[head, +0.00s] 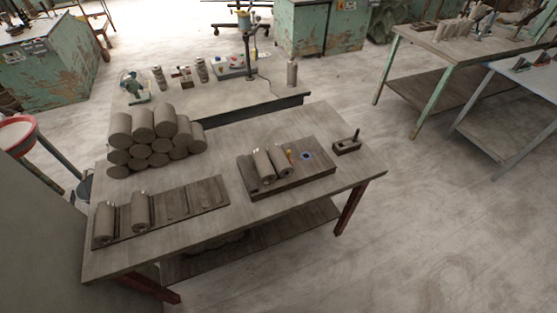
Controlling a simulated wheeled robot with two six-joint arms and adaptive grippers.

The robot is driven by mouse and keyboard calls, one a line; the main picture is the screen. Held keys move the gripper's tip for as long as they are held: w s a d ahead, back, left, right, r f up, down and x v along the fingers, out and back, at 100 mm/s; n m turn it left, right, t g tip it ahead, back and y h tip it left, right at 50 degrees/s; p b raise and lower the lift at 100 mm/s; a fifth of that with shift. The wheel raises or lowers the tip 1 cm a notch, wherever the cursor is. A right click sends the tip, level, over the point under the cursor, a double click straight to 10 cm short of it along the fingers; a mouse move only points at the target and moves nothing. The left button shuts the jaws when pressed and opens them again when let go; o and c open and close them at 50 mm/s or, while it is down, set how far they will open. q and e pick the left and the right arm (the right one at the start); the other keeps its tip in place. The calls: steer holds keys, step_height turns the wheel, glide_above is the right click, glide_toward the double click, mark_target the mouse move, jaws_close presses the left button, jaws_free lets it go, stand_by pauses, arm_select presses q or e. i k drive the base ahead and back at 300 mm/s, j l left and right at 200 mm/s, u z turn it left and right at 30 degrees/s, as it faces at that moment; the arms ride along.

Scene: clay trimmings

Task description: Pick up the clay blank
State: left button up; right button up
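Several grey-brown clay cylinders that look like clay blanks show in the head view, and I cannot tell which one the task means. A stack of them (143,123) lies on its side at the back left of the wooden table (235,142). Two cylinders, one at the far left (105,222) and one beside it (141,211), are on a long board (208,195) at the front left. Two more, a left one (264,167) and a right one (279,161), lean side by side on a thick board (318,176) at the right. Neither of my grippers is in view.
A small dark block-like tool (347,145) lies near the table's right corner. A second table (222,96) behind holds small jars and a stand (250,60). More workbenches (455,50) stand at the right. The floor (430,220) at the front right is clear.

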mark_target(140, 209)
steer(key=u, duration=1.5)
